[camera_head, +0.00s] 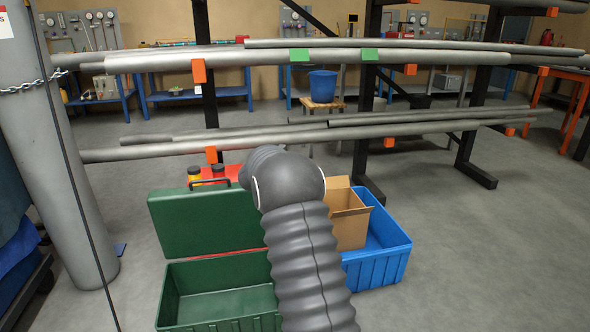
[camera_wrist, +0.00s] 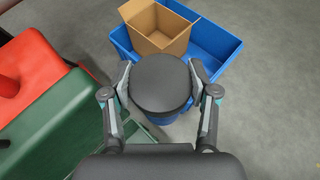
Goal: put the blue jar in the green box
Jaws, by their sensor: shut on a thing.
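My gripper (camera_wrist: 160,84) is shut on the blue jar, with a finger on each side of its round black lid. Only a little of the jar's blue body (camera_wrist: 163,118) shows below the lid in the wrist view. The green box (camera_head: 217,276) stands open on the floor left of my arm in the head view, its lid (camera_head: 203,222) raised at the back. Its inside looks empty where I can see it. Green parts also show at the left in the wrist view (camera_wrist: 42,128). My arm hides the gripper and jar in the head view.
A blue bin (camera_head: 384,265) holding an open cardboard box (camera_head: 348,222) stands right of the green box. A pipe rack (camera_head: 300,57) crosses behind; a grey column (camera_head: 62,150) stands at left.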

